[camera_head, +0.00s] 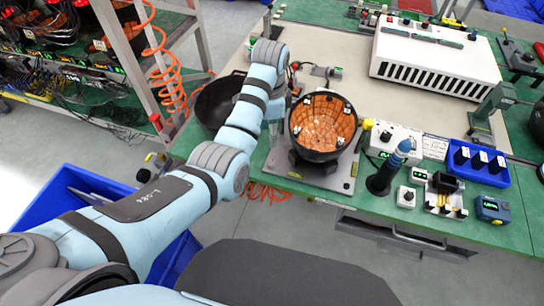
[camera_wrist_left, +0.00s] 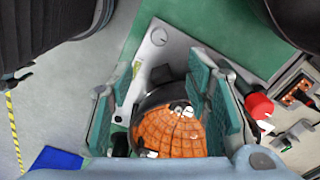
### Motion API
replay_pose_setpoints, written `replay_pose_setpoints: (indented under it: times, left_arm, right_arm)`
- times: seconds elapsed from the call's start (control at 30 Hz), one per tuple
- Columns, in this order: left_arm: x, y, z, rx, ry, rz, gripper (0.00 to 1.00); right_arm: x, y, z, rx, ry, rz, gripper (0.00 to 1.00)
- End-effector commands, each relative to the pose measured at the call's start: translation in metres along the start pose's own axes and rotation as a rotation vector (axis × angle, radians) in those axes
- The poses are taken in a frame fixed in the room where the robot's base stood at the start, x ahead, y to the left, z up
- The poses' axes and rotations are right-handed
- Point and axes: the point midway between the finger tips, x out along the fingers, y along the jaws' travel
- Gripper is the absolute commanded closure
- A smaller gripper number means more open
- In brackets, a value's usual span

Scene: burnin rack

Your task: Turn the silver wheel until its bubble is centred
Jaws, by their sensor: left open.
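I cannot make out the silver wheel or its bubble for certain. In the left wrist view a small round silver disc (camera_wrist_left: 159,37) lies on a grey plate (camera_wrist_left: 178,47), beyond the fingertips; it may be the wheel. A black bowl lined with orange tiles (camera_head: 324,122) stands on this plate at the bench's front edge. It also shows between the fingers in the wrist view (camera_wrist_left: 170,132). My left gripper (camera_wrist_left: 165,65) is open, its teal fingers wide apart with nothing visibly gripped. In the head view it is mostly hidden by my arm, left of the bowl. My right gripper is not in view.
A second black bowl (camera_head: 212,103) sits behind my left arm. A white ventilated box (camera_head: 435,60) stands behind. A cable rack is at left.

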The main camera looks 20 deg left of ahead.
Motion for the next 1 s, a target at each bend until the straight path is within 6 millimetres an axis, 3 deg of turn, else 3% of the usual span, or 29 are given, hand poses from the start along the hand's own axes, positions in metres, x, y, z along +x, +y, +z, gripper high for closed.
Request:
replay_pose_setpoints:
  times: [0.07,0.17,0.43,0.6,1.0]
  left_arm:
    - [-0.003,-0.001,-0.004,0.03,-0.007,0.006,0.56]
    - [0.013,-0.001,-0.004,0.034,-0.009,0.009,0.56]
    - [0.094,0.0,-0.003,0.031,-0.008,0.008,0.56]
    - [0.128,0.0,-0.003,0.029,-0.006,0.007,0.56]
    - [0.137,-0.001,-0.003,0.029,-0.005,0.004,0.56]
  right_arm:
    - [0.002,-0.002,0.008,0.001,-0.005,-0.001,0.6]
    - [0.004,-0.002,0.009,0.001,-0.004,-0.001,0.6]
    - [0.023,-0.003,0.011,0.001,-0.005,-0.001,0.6]
    - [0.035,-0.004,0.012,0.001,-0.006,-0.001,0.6]
    - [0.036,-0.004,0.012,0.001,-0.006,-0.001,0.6]
